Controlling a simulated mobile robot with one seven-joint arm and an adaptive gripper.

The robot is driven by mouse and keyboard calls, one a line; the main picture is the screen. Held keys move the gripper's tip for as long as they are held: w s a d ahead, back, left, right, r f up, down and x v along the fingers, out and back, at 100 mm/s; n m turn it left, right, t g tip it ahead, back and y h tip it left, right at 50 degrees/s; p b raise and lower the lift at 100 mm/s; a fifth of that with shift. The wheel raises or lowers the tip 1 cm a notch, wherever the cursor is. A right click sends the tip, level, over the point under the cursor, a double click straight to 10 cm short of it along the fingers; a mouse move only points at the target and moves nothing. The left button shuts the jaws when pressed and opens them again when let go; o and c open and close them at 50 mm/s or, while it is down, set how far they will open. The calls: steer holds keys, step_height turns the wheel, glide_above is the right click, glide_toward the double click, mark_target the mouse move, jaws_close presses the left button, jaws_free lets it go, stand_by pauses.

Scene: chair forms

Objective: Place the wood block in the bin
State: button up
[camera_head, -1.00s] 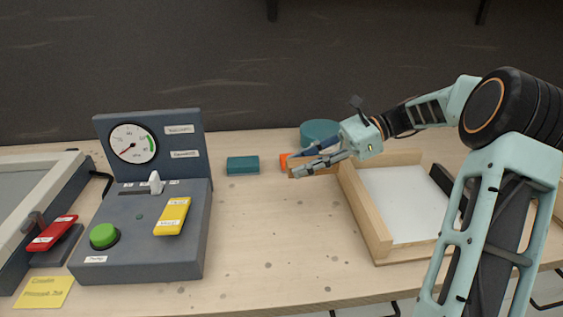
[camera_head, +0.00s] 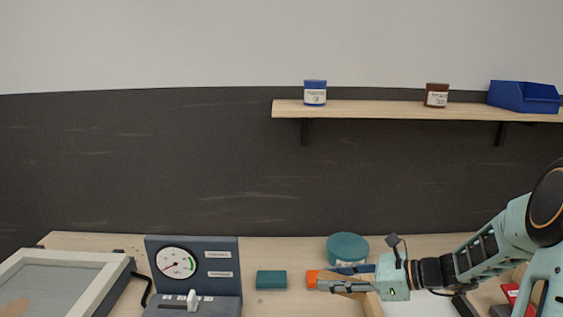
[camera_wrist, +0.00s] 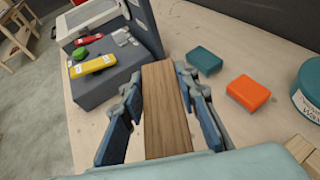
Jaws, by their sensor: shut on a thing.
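The wood block (camera_wrist: 167,110) is a long brown bar in the wrist view, standing between the fingers of my gripper (camera_wrist: 160,88). My gripper is shut on it, with a blue-grey finger along each side. In the head view my gripper (camera_head: 334,285) points left, low over the back of the table. Only a little brown shows at the fingers there, and the arm hides most of the block. A blue open-topped bin (camera_head: 524,97) sits at the right end of the wall shelf.
Near my gripper are an orange block (camera_wrist: 248,93), a teal block (camera_wrist: 204,60) and a teal round container (camera_head: 348,248). A gauge panel (camera_head: 192,268) stands left.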

steer(key=s+p, duration=0.1)
steer(key=p, duration=0.1)
steer(key=s+r+m+t+h+p, duration=0.1)
steer(key=p, duration=0.1)
steer(key=shift+d+m+t, duration=0.3)
steer(key=shift+d, duration=0.1)
steer(key=shift+s+d+f+m+t+p, duration=0.2)
steer(key=shift+s+f+m+t+p, duration=0.15)
steer(key=shift+s+t+p, duration=0.15)
steer(key=shift+a, duration=0.1)
